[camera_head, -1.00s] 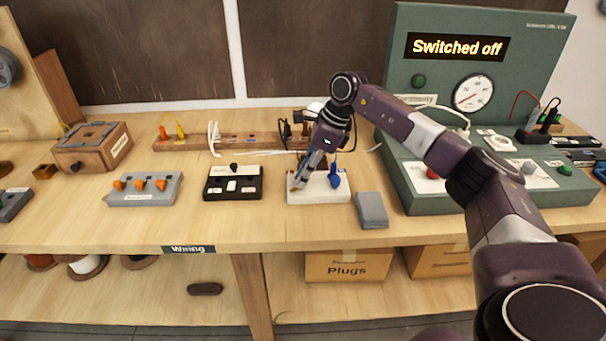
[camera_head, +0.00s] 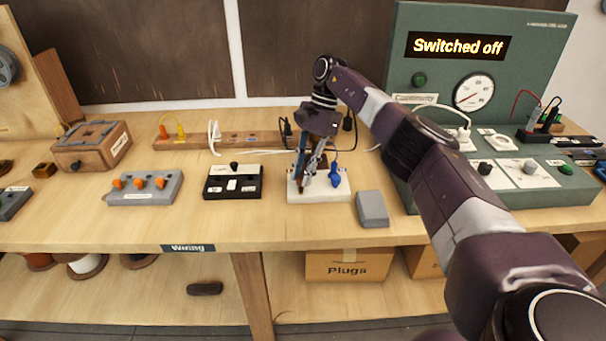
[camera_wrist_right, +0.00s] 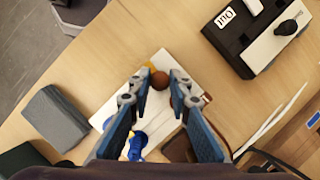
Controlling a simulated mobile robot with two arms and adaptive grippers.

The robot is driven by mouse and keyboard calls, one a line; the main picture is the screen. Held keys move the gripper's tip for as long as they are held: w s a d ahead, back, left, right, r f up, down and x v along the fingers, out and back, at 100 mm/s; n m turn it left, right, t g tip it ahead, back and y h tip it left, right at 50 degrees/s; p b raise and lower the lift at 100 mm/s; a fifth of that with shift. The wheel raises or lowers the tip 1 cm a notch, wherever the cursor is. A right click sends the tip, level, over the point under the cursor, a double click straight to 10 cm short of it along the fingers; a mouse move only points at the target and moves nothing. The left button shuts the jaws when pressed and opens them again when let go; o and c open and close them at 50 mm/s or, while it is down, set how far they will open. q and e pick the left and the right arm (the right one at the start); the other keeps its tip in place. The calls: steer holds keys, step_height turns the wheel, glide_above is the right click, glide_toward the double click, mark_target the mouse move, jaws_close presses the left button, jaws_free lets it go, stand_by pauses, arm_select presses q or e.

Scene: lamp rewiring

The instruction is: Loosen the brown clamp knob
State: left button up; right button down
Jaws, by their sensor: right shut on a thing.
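The brown clamp knob (camera_wrist_right: 160,80) is a small round ball in the right wrist view, between the tips of my right gripper (camera_wrist_right: 159,86). It sits over the white base (camera_wrist_right: 105,113), which also shows in the head view (camera_head: 340,193). My right gripper (camera_head: 305,183) points down at the left part of this base and is shut on the knob. A blue clamp knob (camera_head: 335,178) stands beside it on the right and shows partly behind a finger in the wrist view (camera_wrist_right: 137,145). My left gripper is in neither view.
A grey block (camera_head: 372,208) lies close to the right of the base. A black switch box (camera_head: 233,182) stands to the left, with a grey box with orange levers (camera_head: 145,189) beyond. The green test console (camera_head: 415,165) is at the right. The front table strip is clear.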

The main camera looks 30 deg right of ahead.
steer(key=shift+w+r+n, duration=0.1)
steer(key=shift+n, duration=0.5)
steer(key=shift+d+n+g, duration=0.1)
steer(key=shift+n+g, duration=0.2)
steer(key=c, duration=1.8)
jaws_free()
steer(key=shift+o, duration=0.2)
